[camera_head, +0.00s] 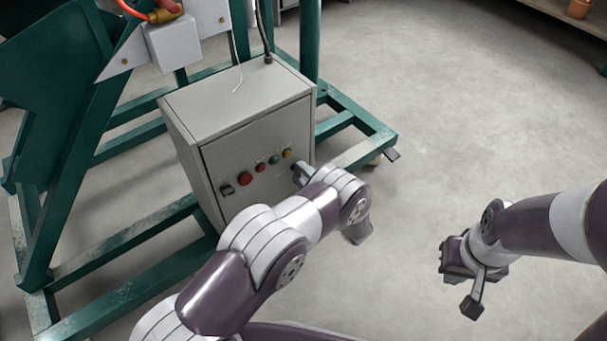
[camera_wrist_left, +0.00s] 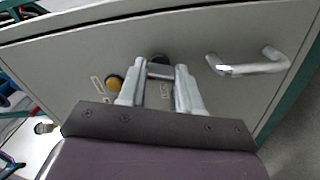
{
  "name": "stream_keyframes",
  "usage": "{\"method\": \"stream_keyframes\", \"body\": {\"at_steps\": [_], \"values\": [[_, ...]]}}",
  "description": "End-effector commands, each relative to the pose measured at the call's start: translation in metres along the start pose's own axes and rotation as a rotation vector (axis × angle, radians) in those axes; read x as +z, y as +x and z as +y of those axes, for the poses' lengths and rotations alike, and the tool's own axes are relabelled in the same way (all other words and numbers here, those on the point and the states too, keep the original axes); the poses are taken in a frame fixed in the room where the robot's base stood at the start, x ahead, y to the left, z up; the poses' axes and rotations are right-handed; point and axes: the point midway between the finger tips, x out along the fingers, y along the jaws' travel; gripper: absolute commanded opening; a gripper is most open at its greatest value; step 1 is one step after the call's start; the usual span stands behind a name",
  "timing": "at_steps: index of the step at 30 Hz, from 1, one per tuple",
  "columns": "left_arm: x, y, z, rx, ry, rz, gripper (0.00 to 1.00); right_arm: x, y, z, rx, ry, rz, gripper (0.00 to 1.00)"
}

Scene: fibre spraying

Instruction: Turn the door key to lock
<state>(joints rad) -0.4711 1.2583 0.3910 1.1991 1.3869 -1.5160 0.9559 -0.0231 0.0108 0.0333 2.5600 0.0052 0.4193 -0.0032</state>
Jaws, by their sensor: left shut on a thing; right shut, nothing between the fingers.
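The grey control cabinet has a front door (camera_head: 230,150) with a row of buttons and a switch. In the left wrist view, the door key (camera_wrist_left: 160,70) is a small grey and dark piece at a dark round lock on the door. My left gripper (camera_head: 301,172) is at the right part of the door, and its two fingers (camera_wrist_left: 161,76) are shut on the key. The key is hidden behind my arm and gripper in the head view. My right gripper (camera_head: 472,284) is shut and empty, above the floor, well away from the cabinet.
A metal door handle (camera_wrist_left: 248,67) is close to the right of the left fingers. A yellow button (camera_wrist_left: 114,83) is close to their left. A green steel frame (camera_head: 125,240) surrounds the cabinet. The floor (camera_head: 440,110) at the right is clear.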

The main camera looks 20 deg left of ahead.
Motion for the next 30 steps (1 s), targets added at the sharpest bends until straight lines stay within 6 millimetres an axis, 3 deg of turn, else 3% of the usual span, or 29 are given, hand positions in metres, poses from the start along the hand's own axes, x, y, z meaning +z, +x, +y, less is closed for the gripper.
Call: {"method": "stream_keyframes", "body": {"at_steps": [13, 30], "values": [[0.0000, -0.0001, -0.0003, -0.001, -0.275, 0.000, 0.04, 0.0000, -0.0001, 0.0000, 0.000, 0.000, 0.000, 0.00], [0.0001, 0.0000, -0.0003, -0.001, -0.343, 0.000, 0.04, 0.0000, -0.0001, 0.0000, 0.000, 0.000, 0.000, 0.00]]}}
